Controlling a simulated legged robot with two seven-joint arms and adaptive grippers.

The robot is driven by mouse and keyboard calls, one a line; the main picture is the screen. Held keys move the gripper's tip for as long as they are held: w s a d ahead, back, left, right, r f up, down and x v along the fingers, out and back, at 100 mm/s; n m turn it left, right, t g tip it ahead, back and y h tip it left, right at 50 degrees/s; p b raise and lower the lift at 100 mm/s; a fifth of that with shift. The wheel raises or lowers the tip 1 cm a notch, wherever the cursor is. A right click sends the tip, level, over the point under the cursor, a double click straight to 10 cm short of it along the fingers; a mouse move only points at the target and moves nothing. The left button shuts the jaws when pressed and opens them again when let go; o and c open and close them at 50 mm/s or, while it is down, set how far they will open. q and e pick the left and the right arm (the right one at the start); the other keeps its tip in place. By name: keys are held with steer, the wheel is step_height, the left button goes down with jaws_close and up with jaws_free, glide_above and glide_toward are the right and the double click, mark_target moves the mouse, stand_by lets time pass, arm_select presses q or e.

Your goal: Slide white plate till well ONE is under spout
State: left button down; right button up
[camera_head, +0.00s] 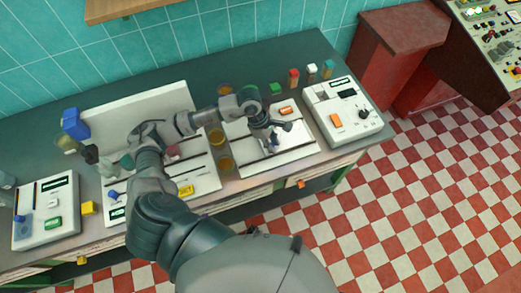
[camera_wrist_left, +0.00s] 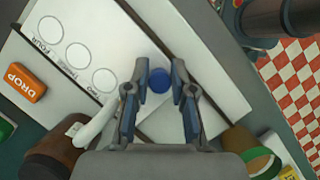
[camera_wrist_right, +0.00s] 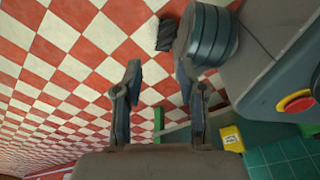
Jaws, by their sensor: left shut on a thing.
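The white plate (camera_wrist_left: 205,70) lies slanted in the left wrist view, with outlined wells in a row at its left. The lettering by them is partly legible, with FOUR at the far end; I cannot make out well ONE. My right gripper (camera_wrist_right: 158,80) is open and empty above the floor.
An orange DROP button (camera_wrist_left: 22,82) is beside the wells. A white console (camera_head: 342,115) stands to the right on the bench. Several small coloured blocks and bottles line the back.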

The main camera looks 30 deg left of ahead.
arm_select(q)
steer(key=shift+w+d+f, duration=0.1)
steer(key=shift+w+d, duration=0.05)
steer(key=shift+w, duration=0.65)
arm_select(e)
steer(key=shift+w+a+r, duration=0.2)
steer(key=shift+w, duration=0.2)
steer(key=shift+w+a+r, duration=0.15)
steer(key=shift+w+r, duration=0.05)
steer(key=shift+w, duration=0.2)
arm_select(q)
steer(key=c, duration=1)
jaws_free()
steer(key=shift+o, duration=0.2)
steer(key=shift+w+a, duration=0.15)
steer(key=shift+a, duration=0.15)
arm_select(e)
steer(key=shift+w, duration=0.1)
